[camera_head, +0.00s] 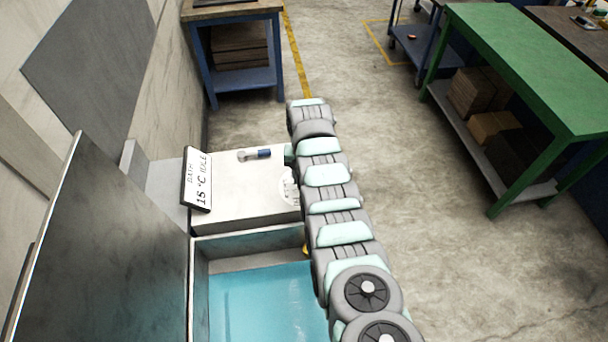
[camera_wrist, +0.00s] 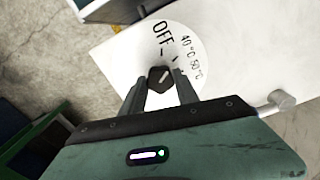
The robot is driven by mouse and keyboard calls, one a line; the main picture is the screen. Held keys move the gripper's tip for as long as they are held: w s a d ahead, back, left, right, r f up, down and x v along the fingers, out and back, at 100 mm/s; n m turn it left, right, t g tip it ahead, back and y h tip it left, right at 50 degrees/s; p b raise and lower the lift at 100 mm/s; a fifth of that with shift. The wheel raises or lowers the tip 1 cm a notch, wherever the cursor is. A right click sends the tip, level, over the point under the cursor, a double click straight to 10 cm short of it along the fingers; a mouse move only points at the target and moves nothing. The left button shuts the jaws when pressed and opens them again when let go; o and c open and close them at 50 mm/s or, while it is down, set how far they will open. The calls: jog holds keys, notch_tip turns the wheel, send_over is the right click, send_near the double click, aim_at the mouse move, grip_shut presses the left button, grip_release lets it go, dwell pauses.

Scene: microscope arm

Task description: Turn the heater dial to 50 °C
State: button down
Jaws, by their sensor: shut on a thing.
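The heater dial (camera_wrist: 160,79) is a small dark knob with a light pointer line, on a round white scale plate (camera_wrist: 193,62) in the wrist view. The scale reads OFF, 40 °C and 50 °C. My gripper (camera_wrist: 160,88) has its two dark fingers on either side of the knob, shut on it. Exactly which mark the pointer meets is hard to tell. In the head view the scale plate (camera_head: 288,186) is partly hidden behind my arm, and the knob is hidden. A display (camera_head: 197,180) on the white heater housing (camera_head: 240,207) reads BATH 15 °C IDLE.
An open bath of blue water (camera_head: 265,305) lies in front of the housing. A blue-legged bench (camera_head: 236,55) stands behind, and a green table (camera_head: 530,65) stands at the right. The floor between is clear.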

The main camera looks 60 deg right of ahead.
jog(key=m+b, duration=0.1)
jog(key=m, duration=0.4)
jog(key=shift+w+f+m+b, duration=0.1)
jog(key=shift+w+m+b, duration=0.05)
jog(key=shift+m+b, duration=0.2)
jog(key=m+b, duration=0.2)
jog(key=m, duration=0.1)
jog(key=shift+b, duration=0.4)
jog(key=shift+m+b, duration=0.45)
jog(key=shift+m, duration=0.3)
jog(key=c, duration=0.9)
grip_release()
jog(key=shift+r, duration=0.2)
notch_tip(320, 180, up, 11)
jog(key=shift+f, duration=0.2)
